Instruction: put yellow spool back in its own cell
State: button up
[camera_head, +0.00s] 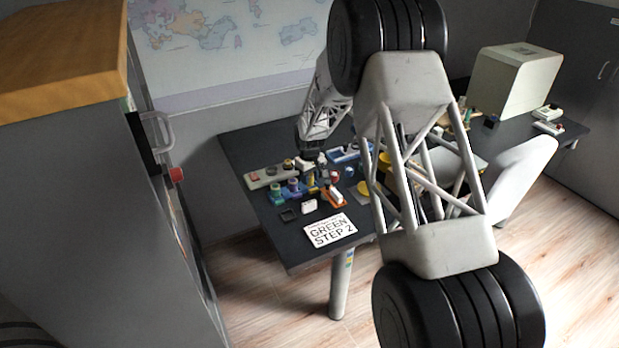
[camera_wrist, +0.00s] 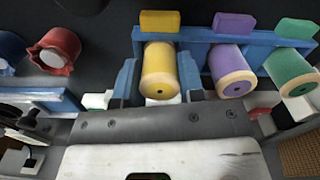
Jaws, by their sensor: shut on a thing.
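In the wrist view the yellow spool (camera_wrist: 160,75) stands between the two blue-grey fingers of my gripper (camera_wrist: 158,82), which is shut on it. The blue rack (camera_wrist: 200,35) lies just beyond, with yellow, purple and green tabs along its back. The spool lines up with the yellow tab (camera_wrist: 160,21); I cannot tell whether it rests on the rack floor. The purple spool (camera_wrist: 232,72) and green spool (camera_wrist: 292,72) sit to the right by their matching tabs. In the head view my gripper (camera_head: 312,160) is low over the desk at the rack (camera_head: 300,190), and the yellow spool is hard to make out.
A red holder (camera_wrist: 55,50) stands left of the rack in the wrist view. In the head view a white card (camera_head: 328,231) reading GREEN STEP 2 lies at the desk's front edge. Several small items crowd the desk (camera_head: 250,160) around the rack. A large pale box (camera_head: 515,80) stands at the right.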

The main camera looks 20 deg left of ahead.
jog(key=shift+f, duration=0.1)
jog(key=o, duration=0.9)
notch_tip(320, 180, up, 12)
dwell(0.5)
dwell(0.7)
